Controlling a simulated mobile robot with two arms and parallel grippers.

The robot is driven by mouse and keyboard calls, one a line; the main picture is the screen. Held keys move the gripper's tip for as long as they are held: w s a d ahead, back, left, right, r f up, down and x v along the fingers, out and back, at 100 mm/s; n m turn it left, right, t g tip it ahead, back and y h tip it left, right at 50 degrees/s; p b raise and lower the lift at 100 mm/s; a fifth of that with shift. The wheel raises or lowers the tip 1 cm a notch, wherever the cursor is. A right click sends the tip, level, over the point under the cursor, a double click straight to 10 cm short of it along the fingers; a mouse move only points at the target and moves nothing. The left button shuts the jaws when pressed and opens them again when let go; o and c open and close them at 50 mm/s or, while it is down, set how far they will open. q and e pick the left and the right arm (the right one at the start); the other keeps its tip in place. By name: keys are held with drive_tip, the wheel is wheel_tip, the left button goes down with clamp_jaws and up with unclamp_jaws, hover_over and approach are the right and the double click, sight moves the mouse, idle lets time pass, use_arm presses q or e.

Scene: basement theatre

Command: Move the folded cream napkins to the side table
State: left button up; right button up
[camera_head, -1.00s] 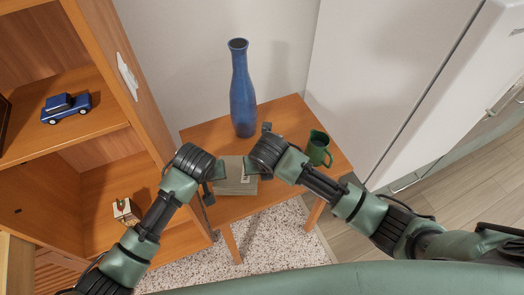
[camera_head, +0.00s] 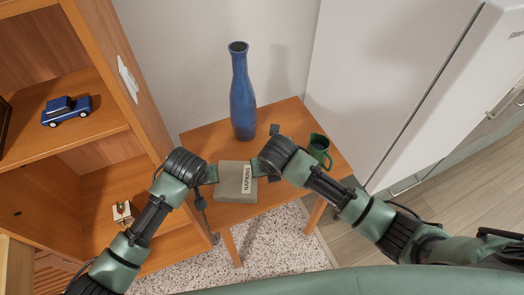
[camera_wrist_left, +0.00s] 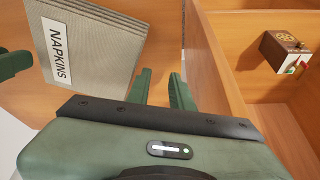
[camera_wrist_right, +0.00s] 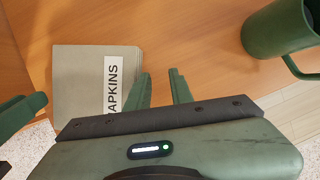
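The folded cream napkins (camera_head: 231,181), a flat greyish-cream stack with a white NAPKINS label, lie on the wooden side table (camera_head: 227,211) near its front edge. They also show in the left wrist view (camera_wrist_left: 100,38) and right wrist view (camera_wrist_right: 80,80). My left gripper (camera_head: 207,187) is at the left side of the stack; its fingers (camera_wrist_left: 160,88) stand apart with nothing between them. My right gripper (camera_head: 266,160) is at the right side, by the label end; its fingers (camera_wrist_right: 159,88) also stand apart and empty. Contact with the stack is hard to tell.
A tall blue vase (camera_head: 243,100) stands at the back of the side table. A green mug (camera_head: 319,150) stands close to my right gripper. A wooden shelf unit at left holds a blue toy car (camera_head: 67,110) and a small box (camera_head: 123,212). A white door stands at right.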

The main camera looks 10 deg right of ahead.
drive_tip(key=shift+r, duration=0.1)
use_arm(q)
drive_tip(key=v, duration=1.2)
use_arm(e)
drive_tip(key=v, duration=1.1)
drive_tip(key=shift+s+r, duration=0.25)
drive_tip(key=shift+r, duration=0.1)
